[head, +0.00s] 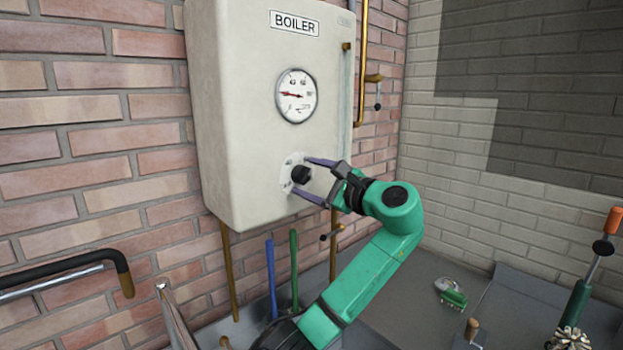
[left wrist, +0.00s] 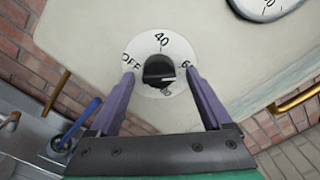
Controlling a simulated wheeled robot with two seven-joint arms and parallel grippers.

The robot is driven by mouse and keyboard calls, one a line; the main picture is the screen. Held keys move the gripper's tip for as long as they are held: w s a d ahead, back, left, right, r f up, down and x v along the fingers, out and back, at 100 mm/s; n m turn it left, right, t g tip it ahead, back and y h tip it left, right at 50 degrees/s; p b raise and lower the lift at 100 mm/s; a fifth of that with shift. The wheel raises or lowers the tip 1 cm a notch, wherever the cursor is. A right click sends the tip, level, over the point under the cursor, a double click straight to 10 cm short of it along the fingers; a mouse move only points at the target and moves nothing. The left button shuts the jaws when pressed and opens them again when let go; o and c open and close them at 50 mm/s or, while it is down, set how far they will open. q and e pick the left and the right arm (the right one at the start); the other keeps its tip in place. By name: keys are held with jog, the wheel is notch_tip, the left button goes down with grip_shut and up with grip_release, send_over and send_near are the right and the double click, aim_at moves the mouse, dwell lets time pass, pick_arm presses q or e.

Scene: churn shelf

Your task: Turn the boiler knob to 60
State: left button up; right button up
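The white boiler (head: 240,120) hangs on the brick wall. Its black knob (head: 301,174) sits low on the front, on a round white dial plate. In the left wrist view the knob (left wrist: 158,68) shows with OFF at left, 40 at top and a partly hidden 6 at right; a lower mark is unclear. I cannot tell which number the knob points to. My left gripper (head: 303,176) is open, its two purple fingers on either side of the knob; it also shows in the left wrist view (left wrist: 159,75). Gaps show between fingers and knob. My right gripper is not in view.
A round gauge (head: 296,95) with a red needle pointing left is above the knob. Brass pipes (head: 362,60) run beside the boiler. Blue (head: 271,280) and green (head: 294,270) handles stand below it. A green brush (head: 453,298) lies on the grey surface at right.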

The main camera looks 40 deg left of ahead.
pick_arm(q)
jog(key=shift+d+f, duration=0.1)
jog(key=shift+d, duration=0.25)
jog(key=s+d+b, duration=0.1)
jog(key=d+b, duration=0.4)
jog(key=d, duration=0.8)
jog(key=shift+s+d, duration=0.15)
jog(key=shift+d, duration=0.25)
